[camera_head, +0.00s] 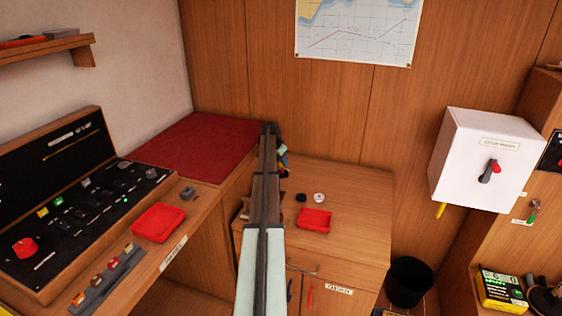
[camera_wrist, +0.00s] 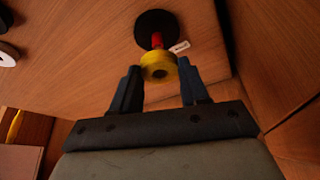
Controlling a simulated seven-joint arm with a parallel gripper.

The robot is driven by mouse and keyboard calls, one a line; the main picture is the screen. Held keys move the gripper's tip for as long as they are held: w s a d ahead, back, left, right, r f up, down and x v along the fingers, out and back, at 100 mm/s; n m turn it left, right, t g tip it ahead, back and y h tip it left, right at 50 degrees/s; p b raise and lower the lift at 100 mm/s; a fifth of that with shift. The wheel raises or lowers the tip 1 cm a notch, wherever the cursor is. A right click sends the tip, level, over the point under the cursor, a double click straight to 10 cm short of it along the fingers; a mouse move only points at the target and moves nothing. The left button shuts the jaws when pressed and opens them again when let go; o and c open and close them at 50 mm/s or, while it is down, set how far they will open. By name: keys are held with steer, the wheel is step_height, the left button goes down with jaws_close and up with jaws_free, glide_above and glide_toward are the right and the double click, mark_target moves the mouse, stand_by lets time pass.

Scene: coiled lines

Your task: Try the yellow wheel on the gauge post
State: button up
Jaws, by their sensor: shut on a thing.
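The yellow wheel (camera_wrist: 151,60) sits between the fingertips of my gripper (camera_wrist: 159,72) in the wrist view, its dark centre hole facing the camera. My gripper is shut on it. The gauge post (camera_wrist: 157,40), red on a round black base (camera_wrist: 149,25), stands on the wooden top just beyond the wheel. The wheel overlaps the post's near end, and I cannot tell whether it is around the post or only in line with it. A small white label (camera_wrist: 180,47) lies beside the base. In the head view my arm hides most of this spot.
A black wheel (camera_head: 301,197), a white wheel (camera_head: 319,197) and a red tray (camera_head: 314,221) are to the right on the cabinet top. Another red tray (camera_head: 158,223) and an open tool case (camera_head: 70,220) are left. A white box (camera_head: 470,160) hangs at right.

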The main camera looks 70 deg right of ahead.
steer(key=shift+f, duration=1.4)
stand_by(0.4)
steer(key=o, duration=1.1)
steer(key=shift+r, duration=0.1)
steer(key=shift+r, duration=2.9)
steer(key=shift+r, duration=0.1)
steer(key=v, duration=1.3)
steer(key=shift+w+a+r, duration=0.1)
steer(key=shift+a+r, duration=0.15)
